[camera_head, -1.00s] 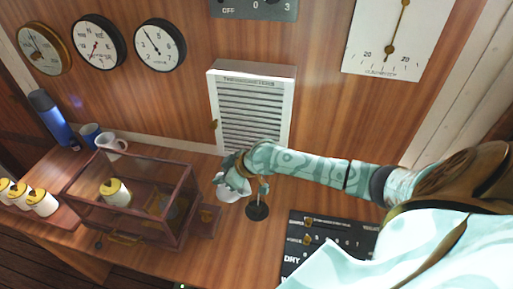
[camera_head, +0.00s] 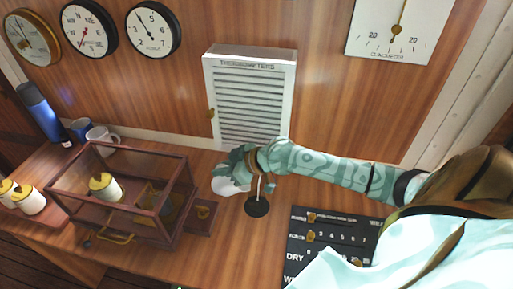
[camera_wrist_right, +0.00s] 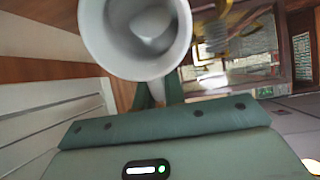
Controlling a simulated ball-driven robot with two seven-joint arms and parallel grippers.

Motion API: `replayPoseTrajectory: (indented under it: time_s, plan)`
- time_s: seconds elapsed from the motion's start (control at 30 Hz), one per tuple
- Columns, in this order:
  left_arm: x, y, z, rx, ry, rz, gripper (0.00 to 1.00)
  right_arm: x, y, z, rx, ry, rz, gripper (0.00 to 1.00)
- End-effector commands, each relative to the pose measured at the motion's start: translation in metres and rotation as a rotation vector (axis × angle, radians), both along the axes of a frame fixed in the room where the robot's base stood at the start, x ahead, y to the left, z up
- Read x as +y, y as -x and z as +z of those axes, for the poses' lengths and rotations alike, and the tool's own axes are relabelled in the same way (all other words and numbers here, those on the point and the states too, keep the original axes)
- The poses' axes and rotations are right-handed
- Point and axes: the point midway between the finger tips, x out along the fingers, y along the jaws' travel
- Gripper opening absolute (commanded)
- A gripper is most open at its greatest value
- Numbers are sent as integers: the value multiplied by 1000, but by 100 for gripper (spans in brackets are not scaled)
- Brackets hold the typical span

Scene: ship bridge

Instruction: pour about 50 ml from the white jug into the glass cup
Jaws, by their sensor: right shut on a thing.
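The white jug (camera_head: 226,186) is in my right gripper (camera_head: 240,170), low over the desk between the glass case and a dark round disc. The gripper is shut on it, and its fingers hide part of it. In the right wrist view the white jug (camera_wrist_right: 93,40) shows its round open mouth, with a pale shape inside. Teal fingers (camera_wrist_right: 150,98) are just below it. I cannot make out the glass cup; it may be hidden behind the gripper or jug. My left gripper is not in view.
A wood-framed glass case (camera_head: 70,200) with a yellow-lidded jar stands left of the jug. The dark disc (camera_head: 257,207) has a thin stem. A white mug (camera_head: 101,139), blue mug (camera_head: 82,129) and blue flask (camera_head: 42,115) stand back left. A black panel (camera_head: 335,225) lies right.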

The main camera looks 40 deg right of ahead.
Motion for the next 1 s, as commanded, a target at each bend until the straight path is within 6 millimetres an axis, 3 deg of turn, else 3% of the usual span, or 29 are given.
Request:
replayPoseTrajectory:
  time_s: [1.0]
  plan:
    - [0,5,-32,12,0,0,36,-4,6,6,-94,-64,0,0]
